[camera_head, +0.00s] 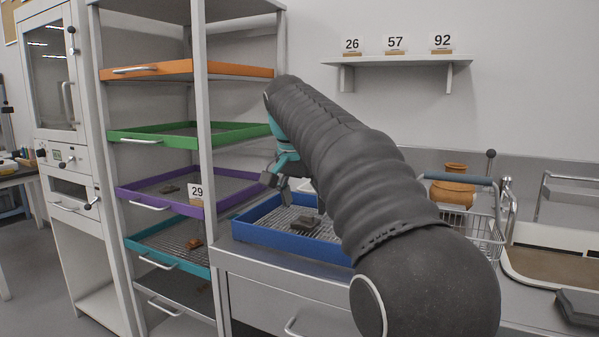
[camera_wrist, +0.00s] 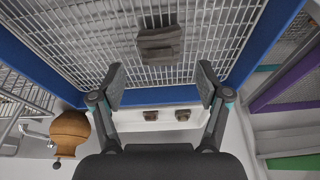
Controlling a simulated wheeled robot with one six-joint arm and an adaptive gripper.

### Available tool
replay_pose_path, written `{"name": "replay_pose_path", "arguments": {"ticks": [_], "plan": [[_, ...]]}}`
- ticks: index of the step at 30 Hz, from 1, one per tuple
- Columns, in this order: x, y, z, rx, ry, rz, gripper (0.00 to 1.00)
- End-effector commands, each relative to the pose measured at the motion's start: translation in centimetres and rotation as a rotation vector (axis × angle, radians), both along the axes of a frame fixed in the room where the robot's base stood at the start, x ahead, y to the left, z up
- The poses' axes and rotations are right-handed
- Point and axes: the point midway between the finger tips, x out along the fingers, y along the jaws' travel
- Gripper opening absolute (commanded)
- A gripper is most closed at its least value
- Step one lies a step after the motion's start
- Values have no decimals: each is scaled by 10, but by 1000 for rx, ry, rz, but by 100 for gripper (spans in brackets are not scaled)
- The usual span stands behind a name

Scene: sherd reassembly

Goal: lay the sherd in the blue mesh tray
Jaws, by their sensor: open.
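The blue mesh tray (camera_head: 265,235) sits on the counter right of the shelf rack, and its blue rim (camera_wrist: 262,45) spans the wrist view. A grey-brown sherd (camera_head: 305,222) lies on its mesh; it also shows in the wrist view (camera_wrist: 160,46), ahead of my fingers and apart from them. My gripper (camera_head: 274,184) is over the tray. In the wrist view my gripper (camera_wrist: 162,82) has its two fingers spread wide with nothing between them. My arm hides the tray's right part in the head view.
The rack holds an orange tray (camera_head: 150,72), a green tray (camera_head: 150,134), a purple tray (camera_head: 150,193) and a teal tray (camera_head: 150,242). A wire basket (camera_head: 485,235) and an orange-brown pot (camera_head: 453,185) stand to the right. Two small brown pieces (camera_wrist: 150,115) lie outside the blue rim.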

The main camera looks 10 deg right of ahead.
Motion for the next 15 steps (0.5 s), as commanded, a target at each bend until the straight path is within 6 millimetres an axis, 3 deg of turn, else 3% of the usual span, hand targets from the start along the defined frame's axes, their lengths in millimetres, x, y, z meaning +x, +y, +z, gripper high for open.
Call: {"name": "replay_pose_path", "arguments": {"ticks": [1,5,15], "plan": [[-2,2,14,0,-3,1,76],[-9,8,41,1,-2,2,76],[-19,15,76,0,-1,0,76]]}}
